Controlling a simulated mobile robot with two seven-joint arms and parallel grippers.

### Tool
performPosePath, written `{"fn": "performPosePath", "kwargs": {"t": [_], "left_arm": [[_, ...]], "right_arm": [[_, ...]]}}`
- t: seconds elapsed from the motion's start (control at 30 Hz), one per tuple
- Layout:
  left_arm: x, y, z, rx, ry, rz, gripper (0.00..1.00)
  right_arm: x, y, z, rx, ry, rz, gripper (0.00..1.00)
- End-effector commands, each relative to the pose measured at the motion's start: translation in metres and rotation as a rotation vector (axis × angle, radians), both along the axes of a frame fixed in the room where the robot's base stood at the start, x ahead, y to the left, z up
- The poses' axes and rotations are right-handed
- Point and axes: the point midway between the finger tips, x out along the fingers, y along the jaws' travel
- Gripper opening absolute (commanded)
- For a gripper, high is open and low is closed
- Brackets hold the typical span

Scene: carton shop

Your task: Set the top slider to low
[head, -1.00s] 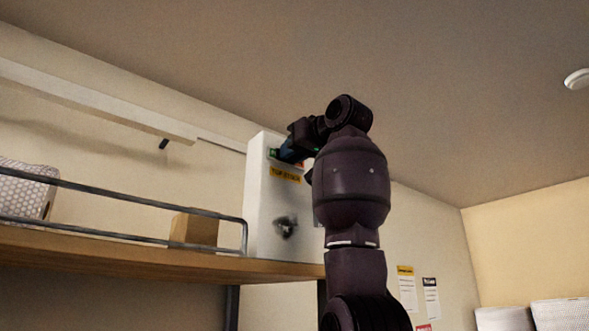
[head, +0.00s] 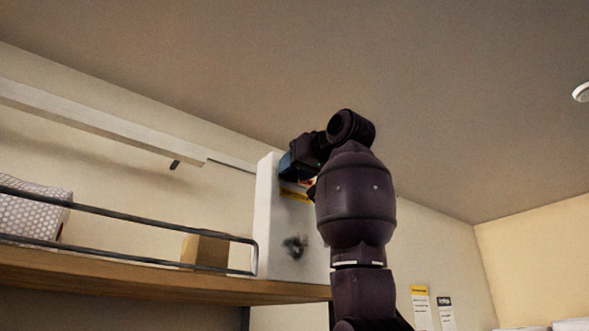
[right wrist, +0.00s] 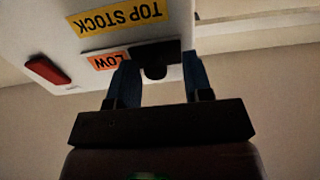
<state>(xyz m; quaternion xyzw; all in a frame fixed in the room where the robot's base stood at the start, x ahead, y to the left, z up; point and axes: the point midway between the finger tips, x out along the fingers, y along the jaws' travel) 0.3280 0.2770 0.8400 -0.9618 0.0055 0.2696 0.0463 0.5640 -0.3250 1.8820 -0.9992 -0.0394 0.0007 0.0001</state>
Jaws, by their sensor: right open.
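A white box (head: 268,215) stands at the end of the high shelf. In the right wrist view its face (right wrist: 45,25) appears upside down, with a yellow "TOP STOCK" label (right wrist: 118,16) and an orange "LOW" label (right wrist: 105,61). A dark slider knob (right wrist: 155,71) sits at a dark slot beside the "LOW" label. My right gripper (right wrist: 159,76) is open, its two blue fingers on either side of the knob. I cannot tell whether they touch it. In the head view the right gripper (head: 288,166) covers part of the box's upper face. My left gripper is not in view.
A wooden shelf (head: 130,284) with a dark guard rail (head: 140,226) runs left of the box. It holds a brown block (head: 205,250) and a patterned white carton (head: 35,213). A red part (right wrist: 47,71) is on the box face. Notices hang on the wall at right.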

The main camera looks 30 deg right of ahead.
Motion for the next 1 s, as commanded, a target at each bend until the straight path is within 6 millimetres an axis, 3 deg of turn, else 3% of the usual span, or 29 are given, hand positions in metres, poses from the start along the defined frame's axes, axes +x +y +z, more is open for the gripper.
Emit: {"fn": "performPosePath", "kwargs": {"t": [0.53, 0.73, 1.0], "left_arm": [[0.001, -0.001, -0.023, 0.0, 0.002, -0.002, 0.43], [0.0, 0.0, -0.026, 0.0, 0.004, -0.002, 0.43], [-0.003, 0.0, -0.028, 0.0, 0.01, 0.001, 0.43]], "right_arm": [[-0.087, -0.006, -0.001, -0.001, -0.003, 0.001, 0.46], [-0.101, -0.007, 0.0, -0.001, -0.001, 0.001, 0.46], [-0.104, -0.007, 0.0, -0.001, -0.002, 0.001, 0.46]]}}
